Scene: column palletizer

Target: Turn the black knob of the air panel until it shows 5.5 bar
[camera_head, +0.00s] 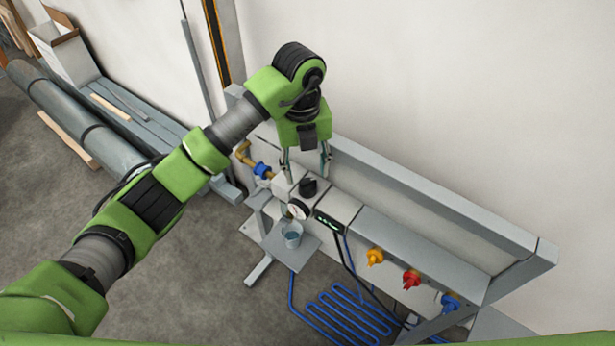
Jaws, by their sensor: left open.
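The air panel (378,214) is a long grey frame along the white wall. The black knob (308,187) sits on top of a light grey block on it. A round white gauge (299,209) faces me just below the knob; its reading is too small to tell. A small dark display (328,220) with lit green marks is to its right. My left gripper (307,172) points down from above the knob. Its fingers are spread, one to the knob's left and one to its upper right. I cannot tell whether they touch the knob. My right gripper is not in view.
A brass pipe with a blue fitting (262,170) enters the panel at left. A clear cup (292,236) stands on a small plate below the gauge. Yellow (375,257), red (411,279) and blue (450,301) fittings line the right. A coiled blue hose (342,312) lies below.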

